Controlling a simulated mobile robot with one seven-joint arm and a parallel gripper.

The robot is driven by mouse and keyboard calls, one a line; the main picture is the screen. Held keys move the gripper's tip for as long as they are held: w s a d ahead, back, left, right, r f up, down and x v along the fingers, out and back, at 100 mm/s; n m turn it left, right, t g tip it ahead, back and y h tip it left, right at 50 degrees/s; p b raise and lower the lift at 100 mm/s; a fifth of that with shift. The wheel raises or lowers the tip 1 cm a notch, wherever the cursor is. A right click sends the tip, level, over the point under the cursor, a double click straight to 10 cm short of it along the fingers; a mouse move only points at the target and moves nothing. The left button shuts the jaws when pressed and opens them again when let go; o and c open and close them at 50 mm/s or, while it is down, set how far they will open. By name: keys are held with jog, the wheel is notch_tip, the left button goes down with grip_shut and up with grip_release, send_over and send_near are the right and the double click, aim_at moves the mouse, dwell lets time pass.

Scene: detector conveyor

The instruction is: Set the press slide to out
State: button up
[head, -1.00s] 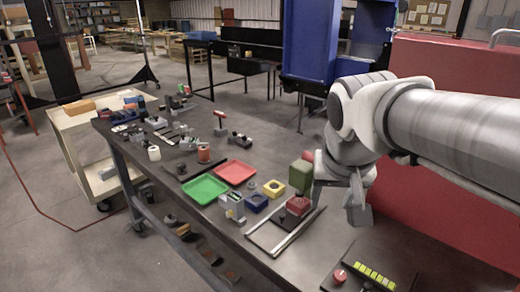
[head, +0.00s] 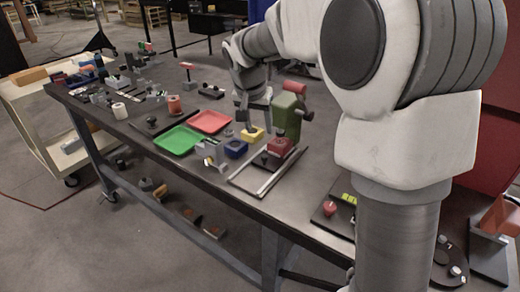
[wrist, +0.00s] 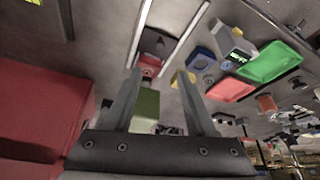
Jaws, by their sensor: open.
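The press is a green upright body (head: 287,117) with a red-tipped part at its top, standing on the workbench. A red block (head: 280,146) sits right in front of it, at the far end of two pale parallel rails (head: 284,174); this looks like the slide, close in to the press. My gripper (head: 257,120) is to the left of the green body, pointing down, open and empty. In the wrist view my open fingers (wrist: 158,74) frame the red block (wrist: 150,62) and green body (wrist: 146,105); the rails (wrist: 187,28) run beyond them. Contact cannot be told.
A yellow block (head: 252,134), a blue block (head: 236,148) and red (head: 210,121) and green (head: 178,140) trays lie left of the press. A plate with a red knob (head: 330,208) is nearer, at right. My arm hides part of the bench's right side.

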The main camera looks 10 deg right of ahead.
aim_at(264, 156)
jog(key=x, duration=1.5)
jog(key=shift+b, duration=0.35)
grip_shut()
dwell(0.5)
